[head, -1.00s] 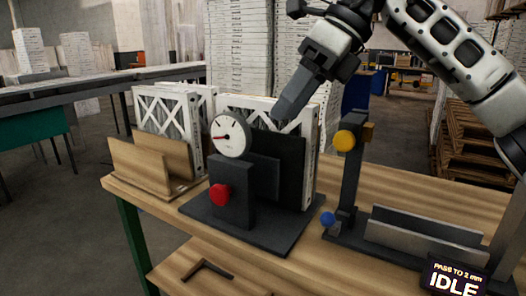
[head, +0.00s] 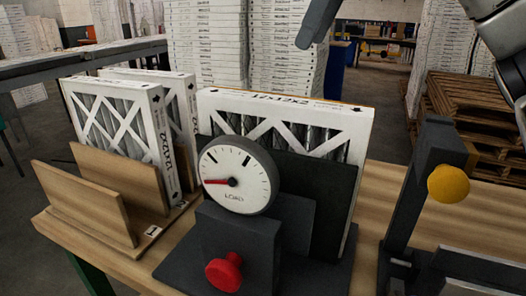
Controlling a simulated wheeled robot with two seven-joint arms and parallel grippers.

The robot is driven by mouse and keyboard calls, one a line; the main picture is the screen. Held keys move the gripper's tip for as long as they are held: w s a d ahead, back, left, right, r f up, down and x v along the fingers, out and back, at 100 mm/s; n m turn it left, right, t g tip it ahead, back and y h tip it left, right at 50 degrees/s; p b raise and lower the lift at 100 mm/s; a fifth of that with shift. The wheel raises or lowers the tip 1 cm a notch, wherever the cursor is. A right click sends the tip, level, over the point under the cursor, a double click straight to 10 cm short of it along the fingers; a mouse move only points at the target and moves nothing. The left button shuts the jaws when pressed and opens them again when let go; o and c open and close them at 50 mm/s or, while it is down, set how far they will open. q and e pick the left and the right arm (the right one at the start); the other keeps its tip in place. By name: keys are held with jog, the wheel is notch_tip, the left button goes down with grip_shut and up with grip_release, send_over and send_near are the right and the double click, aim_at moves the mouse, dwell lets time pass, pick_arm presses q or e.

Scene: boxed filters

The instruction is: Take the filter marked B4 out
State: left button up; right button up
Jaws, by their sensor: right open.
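One white-framed pleated filter (head: 287,104) stands upright in a dark fixture (head: 330,195), behind a round dial and partly hidden by dark plates. Two more filters stand in a wooden rack at the left: a front one (head: 112,125) and one behind it (head: 180,100). Print shows on the frames, but I cannot read a B4 mark on any of them. My right gripper (head: 318,28) is open at the top edge, above and apart from the fixture's filter; only a dark finger part shows. My left gripper is not in view.
The dial (head: 238,175) has a red needle pointing left, with a red knob (head: 224,271) below. The wooden rack (head: 85,205) has a low front board. A dark post with a yellow knob (head: 448,183) stands at the right. Stacked boxes (head: 290,45) and pallets (head: 470,115) are behind.

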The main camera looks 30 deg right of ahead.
aim_at(285, 100)
jog(key=f, duration=0.2)
jog(key=a+f, duration=0.1)
jog(key=shift+s+f, duration=0.15)
jog(key=shift+s, duration=0.1)
jog(key=x, duration=0.4)
jog(key=shift+w+f, duration=0.3)
jog(key=shift+x, duration=0.8)
jog(key=x, duration=0.1)
jog(key=p+x, duration=0.1)
jog(key=x, duration=0.1)
jog(key=shift+w+a+f, duration=0.15)
jog(key=shift+w, duration=0.3)
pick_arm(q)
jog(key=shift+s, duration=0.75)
pick_arm(e)
jog(key=shift+w+a+f, duration=0.1)
jog(key=shift+w+f, duration=0.05)
jog(key=shift+f, duration=0.3)
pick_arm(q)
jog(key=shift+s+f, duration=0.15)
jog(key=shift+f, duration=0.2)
pick_arm(e)
jog(key=shift+f, duration=0.25)
